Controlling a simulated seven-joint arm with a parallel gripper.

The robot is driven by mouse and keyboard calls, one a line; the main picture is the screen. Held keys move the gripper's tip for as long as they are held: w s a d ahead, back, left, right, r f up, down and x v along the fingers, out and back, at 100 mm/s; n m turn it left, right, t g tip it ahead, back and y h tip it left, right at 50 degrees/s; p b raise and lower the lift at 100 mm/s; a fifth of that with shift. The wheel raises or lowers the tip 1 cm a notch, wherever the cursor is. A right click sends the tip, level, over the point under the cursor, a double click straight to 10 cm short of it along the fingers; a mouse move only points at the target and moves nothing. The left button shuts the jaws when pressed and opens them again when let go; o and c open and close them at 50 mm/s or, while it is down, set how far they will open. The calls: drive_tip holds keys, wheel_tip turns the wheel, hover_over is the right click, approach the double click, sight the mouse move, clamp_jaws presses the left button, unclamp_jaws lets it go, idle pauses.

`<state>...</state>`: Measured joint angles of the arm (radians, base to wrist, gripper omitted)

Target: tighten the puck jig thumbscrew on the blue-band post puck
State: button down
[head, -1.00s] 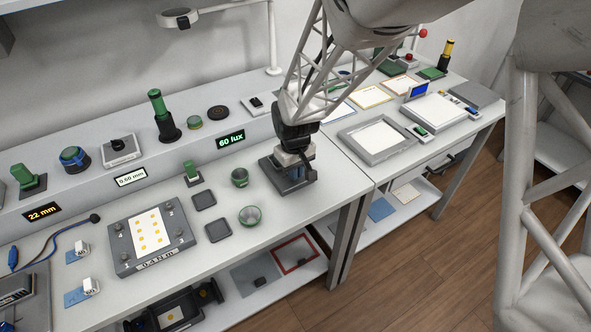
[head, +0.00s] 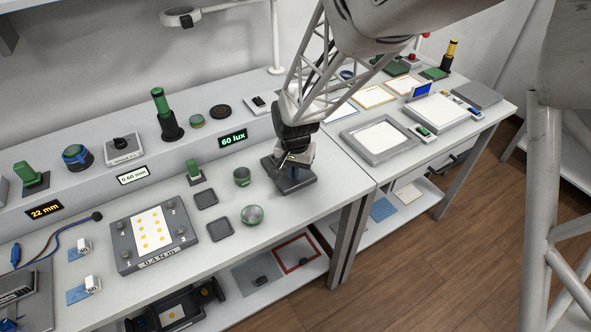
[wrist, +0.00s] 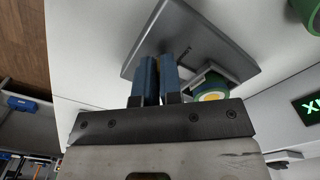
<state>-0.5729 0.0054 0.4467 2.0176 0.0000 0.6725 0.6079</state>
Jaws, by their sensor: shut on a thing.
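The puck jig is a dark grey plate (head: 297,185) on the bench, below my gripper (head: 294,170). In the wrist view the jig plate (wrist: 205,38) lies beyond the blue fingers of my gripper (wrist: 159,78). The fingers are close together over the jig and shut on a small part, which I take to be the thumbscrew; they hide it. Right beside them is a green round puck (wrist: 212,87) with a pale yellow centre, next to a grey bracket. I cannot make out a blue band on it.
The raised back shelf carries a "60 lux" display (head: 233,138). The bench's front edge (head: 330,206) is close to the jig.

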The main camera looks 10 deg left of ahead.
drive_tip(key=shift+m, duration=0.4)
drive_tip(key=c, duration=1.3)
unclamp_jaws()
drive_tip(key=shift+r, duration=0.15)
drive_tip(key=shift+r, duration=3.8)
